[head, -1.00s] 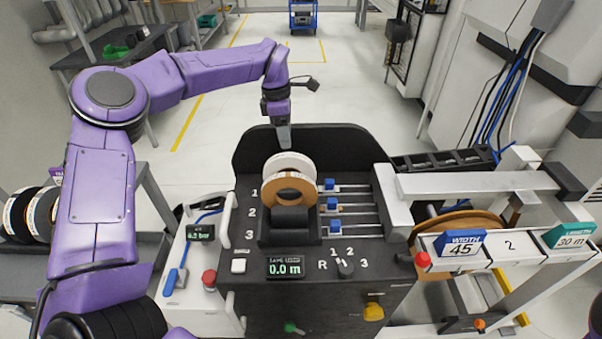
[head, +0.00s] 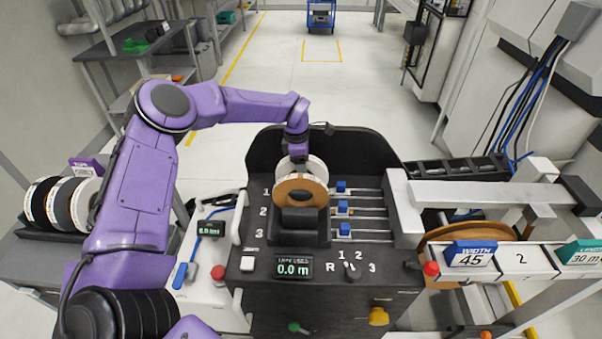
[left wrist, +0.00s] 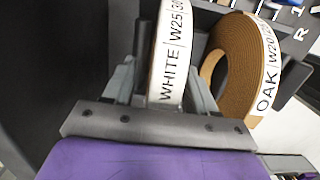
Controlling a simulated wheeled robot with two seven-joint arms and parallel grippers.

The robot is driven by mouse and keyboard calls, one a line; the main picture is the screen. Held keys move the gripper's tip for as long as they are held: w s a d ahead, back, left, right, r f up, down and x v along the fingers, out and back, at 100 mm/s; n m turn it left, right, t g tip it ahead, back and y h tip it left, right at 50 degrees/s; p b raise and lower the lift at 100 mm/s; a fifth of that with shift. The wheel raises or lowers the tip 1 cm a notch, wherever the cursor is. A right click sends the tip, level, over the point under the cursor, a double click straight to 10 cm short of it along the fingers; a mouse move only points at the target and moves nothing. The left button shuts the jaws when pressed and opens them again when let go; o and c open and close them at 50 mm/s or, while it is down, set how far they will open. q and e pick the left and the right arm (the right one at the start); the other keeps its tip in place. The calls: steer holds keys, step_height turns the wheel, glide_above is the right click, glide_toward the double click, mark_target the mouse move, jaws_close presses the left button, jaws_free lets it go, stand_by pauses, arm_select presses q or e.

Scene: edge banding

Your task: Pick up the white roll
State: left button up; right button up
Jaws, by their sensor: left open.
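The white roll (head: 318,165) stands upright in the rear slot, row 1, of the black dispenser. In the left wrist view the white roll (left wrist: 172,60) shows its edge label "WHITE W25". My left gripper (head: 298,158) is down at the roll from behind and above. In the left wrist view the left gripper (left wrist: 160,82) is open, with one finger on each side of the white roll. Whether the fingers touch it I cannot tell. The oak roll (head: 284,188) stands just in front, close beside the right finger. My right gripper is not in view.
The dispenser's black back wall (head: 262,150) rises behind the rolls. A dark roll or holder (head: 300,218) sits in front of the oak roll. Blue sliders (head: 343,207) on rails lie to the right. More rolls (head: 60,205) stand on a rack at far left.

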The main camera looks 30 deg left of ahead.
arm_select(q)
jaws_close()
